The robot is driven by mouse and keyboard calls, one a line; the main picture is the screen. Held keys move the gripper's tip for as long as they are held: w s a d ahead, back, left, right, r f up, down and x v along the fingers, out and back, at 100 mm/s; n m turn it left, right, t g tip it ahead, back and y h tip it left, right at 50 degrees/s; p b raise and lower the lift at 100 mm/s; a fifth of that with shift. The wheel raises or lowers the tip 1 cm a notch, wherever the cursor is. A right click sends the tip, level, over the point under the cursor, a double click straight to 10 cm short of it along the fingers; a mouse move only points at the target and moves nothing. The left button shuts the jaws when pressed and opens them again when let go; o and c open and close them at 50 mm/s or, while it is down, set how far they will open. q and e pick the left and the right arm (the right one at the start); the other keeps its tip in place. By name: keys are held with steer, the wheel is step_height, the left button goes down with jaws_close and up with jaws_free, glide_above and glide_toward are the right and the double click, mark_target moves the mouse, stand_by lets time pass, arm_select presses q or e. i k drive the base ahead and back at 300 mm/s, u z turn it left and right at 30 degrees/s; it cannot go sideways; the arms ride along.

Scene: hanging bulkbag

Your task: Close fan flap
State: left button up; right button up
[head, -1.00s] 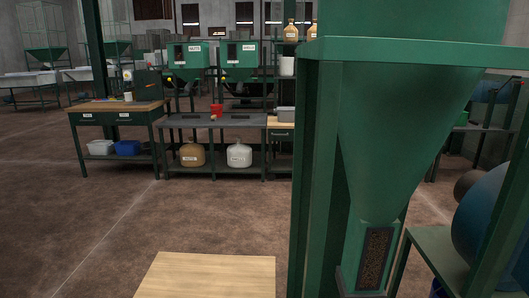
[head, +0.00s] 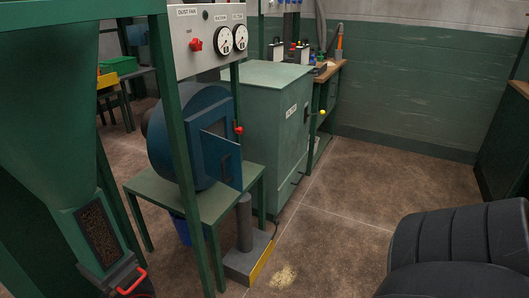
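The blue dust fan (head: 183,140) sits on a green stand (head: 215,200) left of centre in the head view. Its blue flap (head: 228,172) stands open, swung out from the fan's square opening, with a dark handle on its face. A red knob (head: 239,130) shows at the flap's right edge. Neither of my grippers is in view, and nothing touches the flap.
A panel with gauges (head: 210,38) is above the fan, on green posts. A green cabinet (head: 270,135) stands behind. A hopper (head: 60,120) is at left. A large dark rounded shape (head: 465,245) fills the lower right.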

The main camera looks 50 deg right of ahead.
mark_target(217, 163)
steer(key=z, duration=1.05)
steer(key=i, duration=1)
steer(key=u, duration=0.2)
